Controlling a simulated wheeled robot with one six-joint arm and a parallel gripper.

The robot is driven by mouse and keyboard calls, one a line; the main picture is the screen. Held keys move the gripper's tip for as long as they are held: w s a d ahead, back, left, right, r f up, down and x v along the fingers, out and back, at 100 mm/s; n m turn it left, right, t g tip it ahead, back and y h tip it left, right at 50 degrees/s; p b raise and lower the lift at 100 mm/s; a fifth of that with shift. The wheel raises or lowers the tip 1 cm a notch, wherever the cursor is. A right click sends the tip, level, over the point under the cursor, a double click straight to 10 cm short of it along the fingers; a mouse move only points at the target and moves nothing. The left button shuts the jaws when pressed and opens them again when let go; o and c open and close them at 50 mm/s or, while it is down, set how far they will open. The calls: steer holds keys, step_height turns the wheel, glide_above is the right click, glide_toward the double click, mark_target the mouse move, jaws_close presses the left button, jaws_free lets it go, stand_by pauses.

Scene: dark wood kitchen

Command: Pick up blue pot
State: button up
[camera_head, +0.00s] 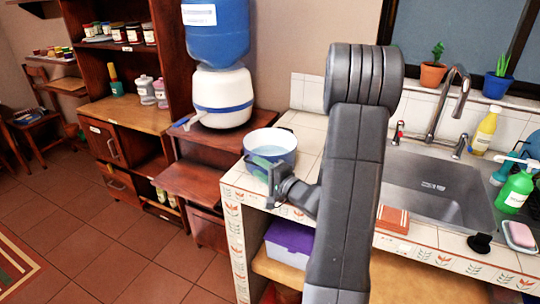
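A pot (256,161), blue and white outside with a pale blue inside, stands upright on the left corner of the tiled counter. My gripper (279,182) is at the pot's near right side and overlaps it in the picture. It hides part of the pot's wall. I cannot tell whether the gripper touches the pot or whether its fingers are open or shut. A small blue plant pot (496,86) with a green plant stands on the window ledge at the upper right, far from my gripper.
A water dispenser (222,97) stands on a wooden stand left of the counter. A sink (440,190) with a faucet (447,100) is at the right. An orange box (393,219) lies by its front edge. A purple box (289,240) sits on the shelf below.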

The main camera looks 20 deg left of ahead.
steer(key=x, duration=0.1)
steer(key=p+x, duration=0.1)
steer(key=x, duration=0.1)
steer(key=p+x, duration=0.1)
steer(key=x, duration=0.1)
steer(key=shift+w+a+r, duration=0.1)
steer(key=shift+r, duration=0.2)
jaws_close()
stand_by(1.0)
